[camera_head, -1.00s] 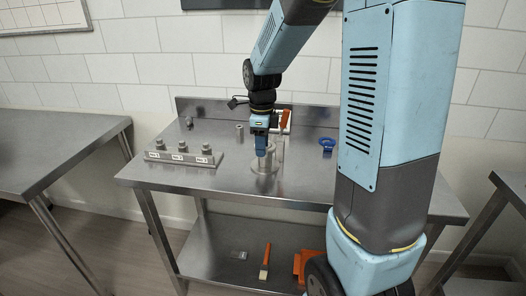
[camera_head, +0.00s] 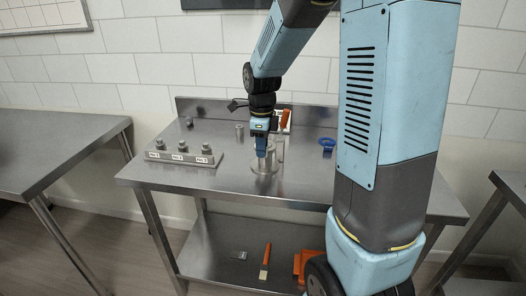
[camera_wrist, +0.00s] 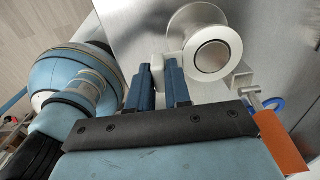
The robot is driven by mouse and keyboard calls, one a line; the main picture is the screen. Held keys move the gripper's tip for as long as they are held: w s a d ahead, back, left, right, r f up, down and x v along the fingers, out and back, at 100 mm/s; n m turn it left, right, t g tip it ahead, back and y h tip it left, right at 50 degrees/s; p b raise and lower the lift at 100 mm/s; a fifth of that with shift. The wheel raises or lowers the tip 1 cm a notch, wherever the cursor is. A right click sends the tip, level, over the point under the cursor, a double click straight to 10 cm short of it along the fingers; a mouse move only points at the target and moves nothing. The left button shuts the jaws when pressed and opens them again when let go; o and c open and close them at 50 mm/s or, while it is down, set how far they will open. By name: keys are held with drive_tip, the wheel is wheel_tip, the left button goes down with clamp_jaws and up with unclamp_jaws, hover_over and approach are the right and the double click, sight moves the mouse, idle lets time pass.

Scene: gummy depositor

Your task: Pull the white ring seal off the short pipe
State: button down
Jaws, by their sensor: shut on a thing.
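The short pipe (camera_wrist: 214,54) shows its round open end and a wide metal flange in the wrist view. In the head view it stands on the steel table, its base flange (camera_head: 266,169) around it. My gripper (camera_wrist: 158,73) is beside the pipe, its blue fingers closed on a small white piece, which looks like part of the white ring seal (camera_wrist: 166,63). The white piece is right against the pipe's side. The rest of the seal is hidden or hard to tell from the pale pipe. In the head view my gripper (camera_head: 261,151) reaches down at the pipe.
A block with several labelled knobs (camera_head: 180,156) stands left on the table. An orange-handled part (camera_head: 286,118) is close behind my gripper, also in the wrist view (camera_wrist: 281,146). A blue ring (camera_head: 327,145) lies to the right. The table's front is clear.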

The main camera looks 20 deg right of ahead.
drive_tip(key=shift+r, duration=0.15)
drive_tip(key=shift+r, duration=0.75)
drive_tip(key=shift+r, duration=2.5)
drive_tip(key=c, duration=1.7)
unclamp_jaws()
clamp_jaws()
drive_tip(key=shift+s, duration=0.1)
